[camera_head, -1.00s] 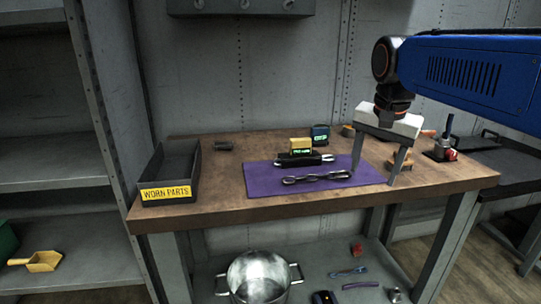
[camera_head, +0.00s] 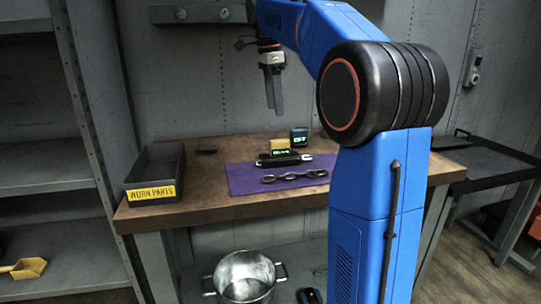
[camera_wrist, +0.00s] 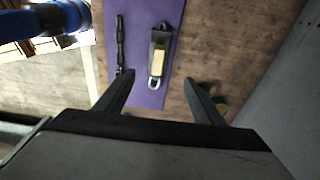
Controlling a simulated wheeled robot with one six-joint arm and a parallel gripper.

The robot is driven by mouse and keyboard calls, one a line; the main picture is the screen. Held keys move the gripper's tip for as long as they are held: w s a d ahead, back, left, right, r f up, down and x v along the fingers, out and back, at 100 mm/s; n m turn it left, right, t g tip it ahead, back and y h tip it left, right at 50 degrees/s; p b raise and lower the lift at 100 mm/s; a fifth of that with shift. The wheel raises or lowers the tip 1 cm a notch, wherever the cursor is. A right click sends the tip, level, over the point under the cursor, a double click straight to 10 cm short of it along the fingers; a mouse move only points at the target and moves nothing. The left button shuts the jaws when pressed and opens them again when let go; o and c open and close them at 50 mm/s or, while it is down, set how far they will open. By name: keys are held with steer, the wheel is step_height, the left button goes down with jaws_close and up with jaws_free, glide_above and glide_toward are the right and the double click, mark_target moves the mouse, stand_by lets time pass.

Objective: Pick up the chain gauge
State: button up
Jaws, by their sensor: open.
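My gripper (camera_head: 273,112) hangs above the bench's back part, pointing down, clear of everything. Its fingers are open and empty in the wrist view (camera_wrist: 160,78).
A dark bin labelled WORN PARTS (camera_head: 152,192) stands at the bench's left end. A small device with a lit display (camera_head: 299,137) stands behind the gauge. A steel pot (camera_head: 244,275) is below the bench.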

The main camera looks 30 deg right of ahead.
mark_target(279, 140)
steer(key=f, duration=0.4)
steer(key=d+f, duration=0.1)
steer(key=f, duration=0.6)
steer(key=shift+s+d+f, duration=0.2)
steer(key=shift+s+f, duration=0.05)
steer(key=shift+f, duration=0.05)
steer(key=shift+s+d+f, duration=0.15)
steer(key=shift+f, duration=1.15)
steer(key=shift+s+d+f, duration=0.1)
steer(key=shift+d+f, duration=0.05)
steer(key=shift+f, duration=1.1)
steer(key=shift+c, duration=0.7)
jaws_close()
